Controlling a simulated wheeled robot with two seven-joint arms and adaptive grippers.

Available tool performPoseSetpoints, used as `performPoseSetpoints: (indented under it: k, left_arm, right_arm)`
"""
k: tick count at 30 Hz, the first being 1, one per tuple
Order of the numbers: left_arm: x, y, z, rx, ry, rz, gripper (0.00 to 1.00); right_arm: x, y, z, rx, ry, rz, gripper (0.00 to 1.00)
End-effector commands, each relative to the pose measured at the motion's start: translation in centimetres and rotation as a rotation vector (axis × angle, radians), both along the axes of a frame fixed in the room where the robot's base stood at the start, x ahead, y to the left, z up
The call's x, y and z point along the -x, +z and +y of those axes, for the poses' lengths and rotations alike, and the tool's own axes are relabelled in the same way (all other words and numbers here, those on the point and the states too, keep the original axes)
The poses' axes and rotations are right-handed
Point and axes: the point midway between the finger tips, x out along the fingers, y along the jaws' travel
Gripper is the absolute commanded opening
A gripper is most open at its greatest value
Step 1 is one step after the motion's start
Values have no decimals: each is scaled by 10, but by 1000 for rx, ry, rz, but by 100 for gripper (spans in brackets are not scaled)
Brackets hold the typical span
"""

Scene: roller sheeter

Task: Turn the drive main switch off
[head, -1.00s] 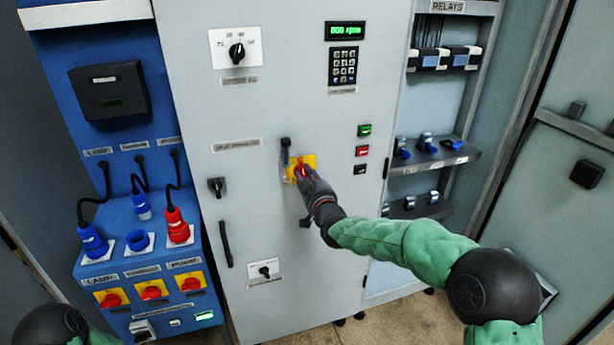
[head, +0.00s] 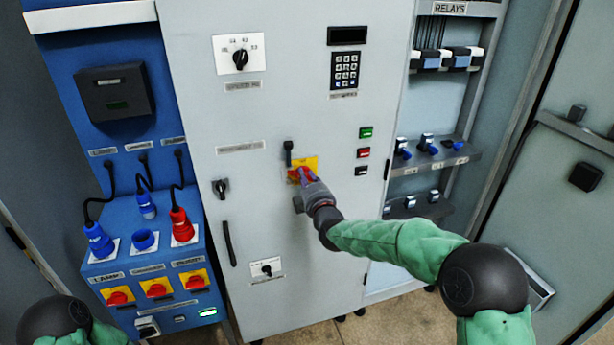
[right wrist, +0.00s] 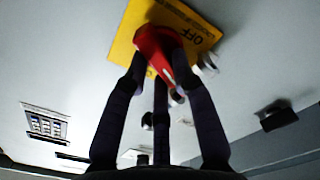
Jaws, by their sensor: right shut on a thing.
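The drive main switch is a red rotary handle (right wrist: 154,48) on a yellow plate (head: 312,162), on the grey cabinet door (head: 245,195). The yellow plate also shows in the right wrist view (right wrist: 122,45), with the word OFF legible on it. My right gripper (head: 301,176) is at the switch. In the right wrist view its dark fingers (right wrist: 163,72) are closed around the red handle. In the head view the gripper hides most of the handle. My left gripper is out of view; only part of the left arm shows at the lower left.
A black latch (head: 288,150) stands close at the upper left of the plate. The display (head: 347,36) above the keypad (head: 344,70) is dark. Push buttons (head: 364,152) lie to the right. A blue panel (head: 125,190) with plugs and rotary switches stands at left.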

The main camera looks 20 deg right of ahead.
Motion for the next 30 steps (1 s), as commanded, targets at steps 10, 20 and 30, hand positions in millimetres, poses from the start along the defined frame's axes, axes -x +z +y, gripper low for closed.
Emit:
performPoseSetpoints:
  k: [10, 20, 30]
  left_arm:
    - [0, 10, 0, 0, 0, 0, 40]
    - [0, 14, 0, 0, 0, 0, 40]
    - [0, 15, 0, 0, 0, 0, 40]
  right_arm:
    - [0, -2, 3, 286, 2, -8, 0]
    - [0, -3, 3, 439, 2, -14, 0]
    - [0, -3, 3, 480, 2, -15, 0]
